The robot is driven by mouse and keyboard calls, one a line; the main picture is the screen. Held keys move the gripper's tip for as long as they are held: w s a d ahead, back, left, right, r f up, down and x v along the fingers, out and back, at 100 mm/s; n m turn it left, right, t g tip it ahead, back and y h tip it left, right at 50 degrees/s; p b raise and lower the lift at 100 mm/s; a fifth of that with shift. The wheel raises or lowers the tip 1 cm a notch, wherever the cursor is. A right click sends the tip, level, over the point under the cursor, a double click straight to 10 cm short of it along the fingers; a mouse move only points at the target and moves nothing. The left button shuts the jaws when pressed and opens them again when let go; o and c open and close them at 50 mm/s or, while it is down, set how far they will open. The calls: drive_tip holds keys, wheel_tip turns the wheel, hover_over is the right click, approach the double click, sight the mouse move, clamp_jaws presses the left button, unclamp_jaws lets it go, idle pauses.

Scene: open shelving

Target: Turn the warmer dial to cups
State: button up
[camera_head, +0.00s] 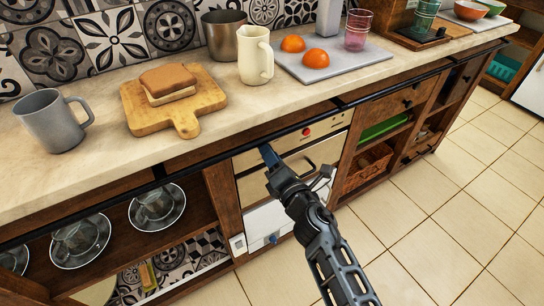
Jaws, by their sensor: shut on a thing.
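The warmer (319,155) is a cream-fronted unit built in under the counter, with a control strip along its top edge. A small red round part (306,132) sits on that strip, with tiny lettering too small to read. My gripper (267,155) reaches up from the lower right to the left part of the strip. The dial's setting cannot be read.
The counter above holds a grey mug (52,122), a cutting board (205,101) with a sandwich, a cream pitcher (255,58) and a tray (368,63). Open shelves with glass bowls (157,207) lie left of the warmer. A dark rail (215,141) runs along the counter edge.

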drive_tip(key=shift+r, duration=0.1)
drive_tip(key=shift+d+m+g+p, duration=0.1)
drive_tip(key=shift+m+g+p, duration=0.3)
drive_tip(key=shift+m+p, duration=2.45)
drive_tip(key=shift+d+m+g+p, duration=0.1)
drive_tip(key=shift+m+g+p, duration=0.3)
drive_tip(key=shift+m+p, duration=2.45)
drive_tip(key=shift+m+b, duration=0.6)
drive_tip(key=shift+m, duration=0.1)
drive_tip(key=o, duration=1)
drive_tip(key=shift+a, duration=0.1)
drive_tip(key=shift+o, duration=0.2)
